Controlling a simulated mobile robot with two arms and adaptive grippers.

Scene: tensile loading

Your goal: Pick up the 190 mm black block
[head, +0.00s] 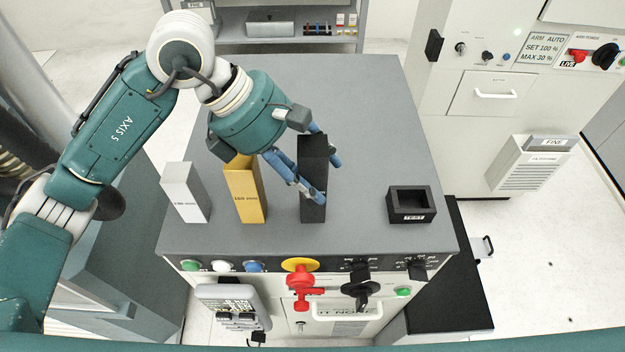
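The black block (314,211) stands upright on the grey tabletop, the rightmost and tallest of three blocks. No label is readable on it. My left gripper (328,180) reaches down at it from the upper left. One blue finger crosses the block's front left side and the other shows at its right side, so the block is between them. I cannot tell whether the fingers touch it. The fingers hide part of its middle. My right gripper is not in view.
A yellow block (249,195) and a white block (186,193) stand to the left. A black open holder marked TEST (411,217) sits at the right. The table's front edge has buttons and a red handle (301,285). The tabletop's back right is clear.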

